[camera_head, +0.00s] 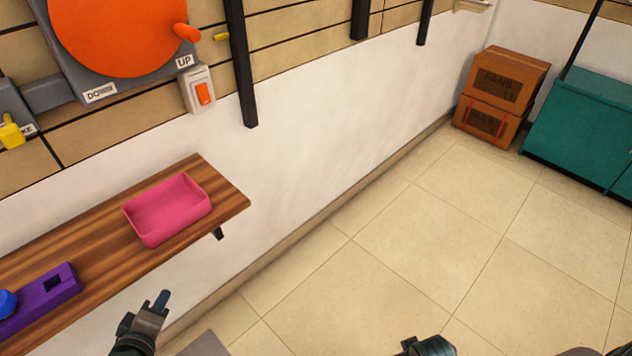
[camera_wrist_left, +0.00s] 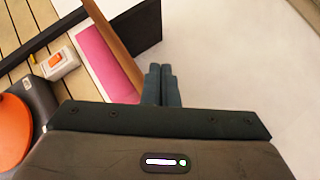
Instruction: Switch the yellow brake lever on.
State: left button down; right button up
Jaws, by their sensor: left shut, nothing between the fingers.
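The yellow brake lever (camera_head: 11,131) is at the far left edge of the head view. It sits on a grey box (camera_head: 12,104) on the wall, beside a partly hidden label ending in "KE". The box is cut off by the picture edge. My left gripper (camera_head: 161,300) is shut and empty, in front of the wooden shelf's front edge, below and to the right of the lever and well apart from it. Its shut fingers (camera_wrist_left: 162,84) also show in the left wrist view, where I cannot make out the lever. A dark part at the bottom of the head view may be my right arm; its fingers are not visible.
The wooden shelf (camera_head: 110,230) holds a pink tray (camera_head: 168,208) and a purple block (camera_head: 40,298) with a blue knob. Above are a large orange disc (camera_head: 120,30) and an orange switch (camera_head: 203,93). Boxes (camera_head: 505,75) and a teal cabinet (camera_head: 585,130) stand far right. The floor between is clear.

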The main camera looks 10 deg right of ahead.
aim_at(10, 127)
pick_arm(q)
jog(key=w+a+r+n+t+y, duration=0.2)
jog(key=w+r+n+t, duration=0.25)
jog(key=r+n, duration=0.35)
jog(key=w+a+r+n+t+y, duration=0.2)
jog(key=w+r+n+t, duration=0.1)
jog(key=r+n+t, duration=0.5)
jog(key=s+a+r+n+g+y, duration=0.1)
jog(key=a+n+y, duration=0.4)
jog(key=n+y, duration=0.7)
jog(key=shift+s+a+r+n+g+y, duration=0.35)
jog(key=shift+r+n+g, duration=0.55)
jog(key=shift+n, duration=1.5)
pick_arm(e)
jog(key=s+f, duration=0.2)
jog(key=f, duration=0.7)
jog(key=s+d+f+g, duration=0.1)
jog(key=s+f, duration=0.2)
jog(key=f, duration=0.6)
jog(key=shift+f, duration=0.2)
pick_arm(q)
jog(key=shift+w, duration=0.15)
pick_arm(e)
jog(key=shift+s+d, duration=0.1)
